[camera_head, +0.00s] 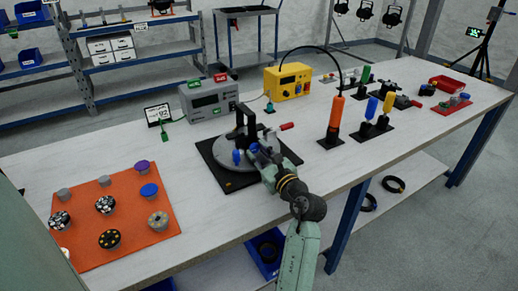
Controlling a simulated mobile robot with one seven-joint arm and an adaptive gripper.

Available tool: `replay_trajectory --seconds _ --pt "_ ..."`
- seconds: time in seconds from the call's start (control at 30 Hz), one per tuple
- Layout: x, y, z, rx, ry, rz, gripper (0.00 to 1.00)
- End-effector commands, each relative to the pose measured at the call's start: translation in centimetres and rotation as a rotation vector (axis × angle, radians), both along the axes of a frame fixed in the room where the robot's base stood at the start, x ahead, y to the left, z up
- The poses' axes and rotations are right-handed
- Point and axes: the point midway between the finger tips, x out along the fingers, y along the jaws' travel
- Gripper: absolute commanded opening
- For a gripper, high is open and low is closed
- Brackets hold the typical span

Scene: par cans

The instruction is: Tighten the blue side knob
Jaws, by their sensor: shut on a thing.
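A par can fixture with a round grey base (222,155) and a dark upright yoke (245,118) stands on a black mat (232,184) at mid-table. A blue knob (236,157) shows on the near left side of the fixture, apart from my gripper. My gripper (256,152) reaches in from the lower right, its tip at the yoke's near side. It is shut on a blue part there, which looks like the blue side knob (253,146). The fingers and arm hide much of that knob and the fixture's right side.
An orange mat (165,223) with several round knobs lies at left. Behind the fixture stand a grey device (208,100) and a yellow device (288,82). An orange-handled tool (336,115) and blue and yellow ones stand to the right. A red-handled part (287,127) lies close by.

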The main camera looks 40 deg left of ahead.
Motion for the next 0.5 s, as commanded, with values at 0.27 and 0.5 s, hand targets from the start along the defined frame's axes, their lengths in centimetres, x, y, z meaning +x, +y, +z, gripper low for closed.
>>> replay_trajectory --seconds 0.27,0.5 --pt "-0.02 -0.03 0.33 0.061 0.152 -0.001 0.00" --pt "-0.06 0.01 0.05 0.069 0.165 0.000 0.00"
